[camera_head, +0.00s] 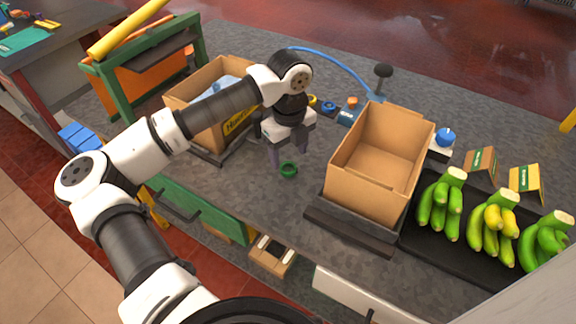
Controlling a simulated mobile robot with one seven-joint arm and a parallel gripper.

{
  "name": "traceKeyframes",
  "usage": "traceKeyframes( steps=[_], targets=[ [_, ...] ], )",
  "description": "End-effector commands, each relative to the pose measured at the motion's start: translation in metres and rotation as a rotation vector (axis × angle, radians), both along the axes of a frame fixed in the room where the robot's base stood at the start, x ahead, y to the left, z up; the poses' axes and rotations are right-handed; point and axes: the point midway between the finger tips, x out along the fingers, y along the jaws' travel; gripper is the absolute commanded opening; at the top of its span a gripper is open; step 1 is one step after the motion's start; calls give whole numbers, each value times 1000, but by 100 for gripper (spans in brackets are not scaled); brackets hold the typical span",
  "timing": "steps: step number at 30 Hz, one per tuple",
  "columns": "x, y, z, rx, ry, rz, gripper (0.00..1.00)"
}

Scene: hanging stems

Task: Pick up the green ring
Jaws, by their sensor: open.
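The green ring (288,170) is small and lies on the dark grey countertop (235,178) between two cardboard boxes. My gripper (289,158) points down over the counter at the ring. Its jaws are open, with one finger left of the ring and the other to its upper right. The fingers look close to the ring in the picture, but I cannot tell their exact height above it.
An open cardboard box (352,190) stands right of the ring on a dark base. Another box (196,122) stands left, partly behind my arm. Banana bunches (442,205) sit far right. A blue ring (329,107) lies behind my gripper. Counter in front is clear.

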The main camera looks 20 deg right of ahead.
Motion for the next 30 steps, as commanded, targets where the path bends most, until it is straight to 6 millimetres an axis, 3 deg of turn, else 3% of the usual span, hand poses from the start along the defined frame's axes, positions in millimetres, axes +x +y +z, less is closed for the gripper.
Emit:
traceKeyframes(
  steps=[9,17,30],
  targets=[
    [-1,2,-36,-1,3,0,62],
    [-1,2,-39,-1,1,0,61],
    [-1,2,-39,-1,1,0,6]
  ],
)
